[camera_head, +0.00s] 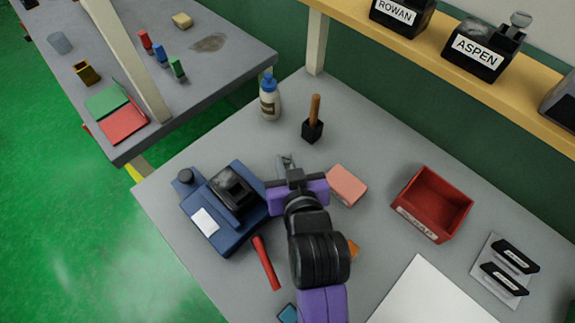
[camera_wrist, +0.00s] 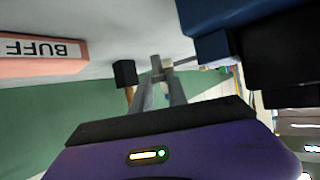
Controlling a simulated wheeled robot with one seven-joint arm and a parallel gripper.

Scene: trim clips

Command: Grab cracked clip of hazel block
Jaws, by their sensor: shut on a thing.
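My gripper (camera_head: 286,160) is over the grey table, just right of a blue fixture (camera_head: 196,232). A black block (camera_head: 232,184) sits on the fixture; I cannot read a name on it, so I cannot tell if it is hazel. In the wrist view my grey fingers (camera_wrist: 161,80) are closed together on a small grey piece (camera_wrist: 160,64). It may be the clip; no crack can be made out. A blue part of the fixture (camera_wrist: 205,15) and a dark block (camera_wrist: 285,65) show right of the fingers.
A pink BUFF box (camera_head: 347,184) stands close right of my gripper. Behind are a wooden-handled black tool (camera_head: 313,130) and a bottle (camera_head: 269,103). A red bin (camera_head: 436,200) and a tray (camera_head: 487,243) with two black labelled pieces lie right. ROWAN (camera_head: 400,14) and ASPEN (camera_head: 480,55) blocks stand on the shelf.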

